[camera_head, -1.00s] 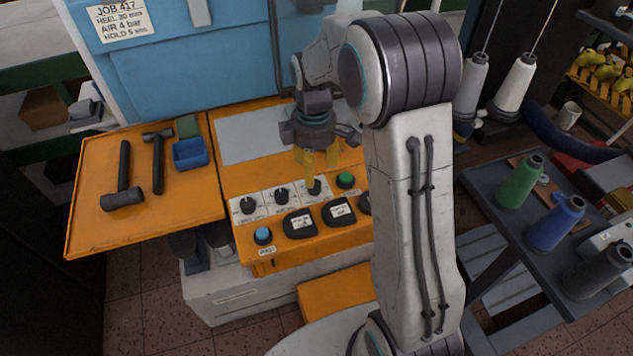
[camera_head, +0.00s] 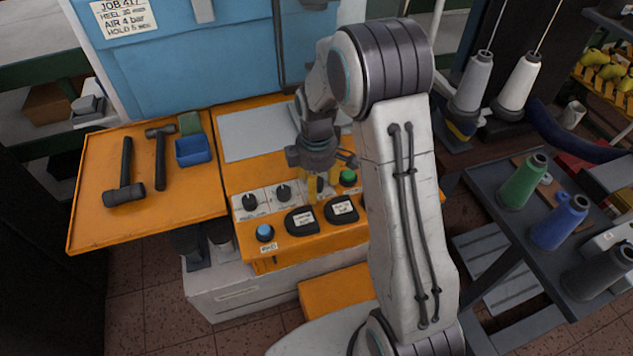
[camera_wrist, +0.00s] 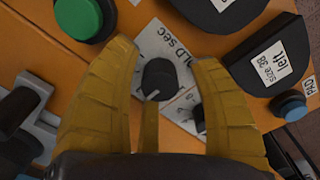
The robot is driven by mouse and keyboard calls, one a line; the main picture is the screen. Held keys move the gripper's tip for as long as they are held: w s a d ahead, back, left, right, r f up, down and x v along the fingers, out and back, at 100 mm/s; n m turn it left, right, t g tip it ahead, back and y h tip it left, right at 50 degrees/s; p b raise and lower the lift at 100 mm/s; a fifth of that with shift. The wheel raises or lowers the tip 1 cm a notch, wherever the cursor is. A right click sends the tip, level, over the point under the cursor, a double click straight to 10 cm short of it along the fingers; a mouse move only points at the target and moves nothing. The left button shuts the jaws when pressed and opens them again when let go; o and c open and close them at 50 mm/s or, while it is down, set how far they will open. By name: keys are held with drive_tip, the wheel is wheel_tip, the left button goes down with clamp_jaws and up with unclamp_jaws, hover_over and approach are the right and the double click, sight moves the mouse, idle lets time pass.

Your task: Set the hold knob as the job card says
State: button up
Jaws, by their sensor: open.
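The job card (camera_head: 122,14) on the blue machine reads JOB 417, HEEL 30 mm, AIR 4 bar, HOLD 5 sec. The hold knob (camera_wrist: 158,75) is a black dial with a pale pointer, on a white plate (camera_wrist: 152,40) whose visible lettering ends in "LD SEC". In the wrist view the knob lies between the two yellow fingers of my gripper (camera_wrist: 160,75), with gaps on both sides. My gripper (camera_head: 319,186) is open over it in the head view, where the fingers hide the knob. Most of its scale numbers cannot be read.
Two other black knobs (camera_head: 249,202) (camera_head: 283,192) stand left of it. A green button (camera_head: 348,177), a blue button (camera_head: 264,233) and black labelled pads (camera_head: 301,221) are close by. Hammers (camera_head: 125,175) and a blue bin (camera_head: 193,151) lie on the orange side tray (camera_head: 90,215).

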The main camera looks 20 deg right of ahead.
drive_tip(key=shift+o, duration=0.2)
clamp_jaws()
idle(0.3)
drive_tip(key=shift+m, duration=0.3)
drive_tip(key=m+b, duration=0.1)
drive_tip(key=m, duration=0.2)
drive_tip(key=shift+f+m, duration=0.1)
drive_tip(key=shift+m, duration=0.3)
drive_tip(key=m+b, duration=0.1)
drive_tip(key=m, duration=0.3)
drive_tip(key=shift+m, duration=0.3)
drive_tip(key=m, duration=0.4)
drive_tip(key=shift+b, duration=0.4)
drive_tip(key=m, duration=0.4)
drive_tip(key=shift+m, duration=0.6)
